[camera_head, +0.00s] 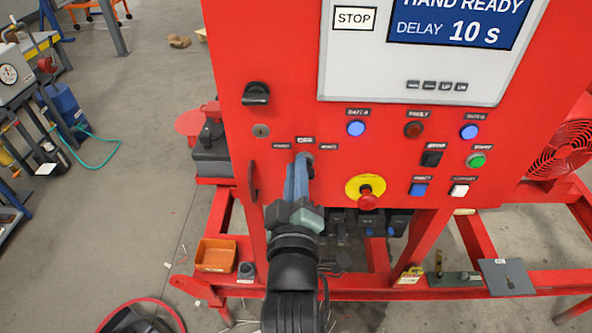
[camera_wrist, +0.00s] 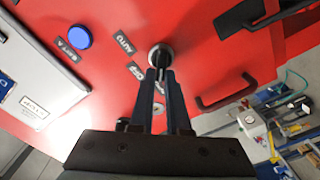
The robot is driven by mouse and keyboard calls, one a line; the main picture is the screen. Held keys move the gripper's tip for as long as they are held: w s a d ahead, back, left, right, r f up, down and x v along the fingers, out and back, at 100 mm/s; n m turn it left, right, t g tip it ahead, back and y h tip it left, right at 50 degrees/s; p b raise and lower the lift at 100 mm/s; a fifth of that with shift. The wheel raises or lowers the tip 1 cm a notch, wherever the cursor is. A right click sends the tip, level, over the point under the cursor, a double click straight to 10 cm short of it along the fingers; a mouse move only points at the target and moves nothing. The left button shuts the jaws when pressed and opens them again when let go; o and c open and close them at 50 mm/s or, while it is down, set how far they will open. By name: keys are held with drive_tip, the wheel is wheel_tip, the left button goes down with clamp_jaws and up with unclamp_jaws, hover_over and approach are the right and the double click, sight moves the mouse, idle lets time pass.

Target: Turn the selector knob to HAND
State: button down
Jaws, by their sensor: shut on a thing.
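The selector knob (camera_wrist: 160,54) is a round dark grey knob on the red panel, between my fingertips in the wrist view. In the head view only its edge (camera_head: 309,157) shows past my fingers. Small labels sit around it: the OFF label (camera_head: 305,140) above, one to each side, the AUTO label (camera_wrist: 125,43) readable in the wrist view. My gripper (camera_head: 302,168) reaches the panel from the front, its two blue-grey fingers (camera_wrist: 161,76) shut on the knob. The knob's pointer is hidden, so I cannot tell its setting.
A black rotary handle (camera_head: 256,94) and a key lock (camera_head: 261,130) are up and left. A red emergency button on a yellow plate (camera_head: 366,190) is right.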

drive_tip(key=shift+d+f, duration=0.25)
drive_tip(key=shift+f, duration=0.15)
drive_tip(key=c, duration=0.9)
unclamp_jaws()
drive_tip(key=shift+w+r, duration=0.1)
drive_tip(key=shift+r, duration=0.15)
drive_tip(key=shift+a, duration=0.1)
drive_tip(key=s+b, duration=0.4)
drive_tip(key=s, duration=0.9)
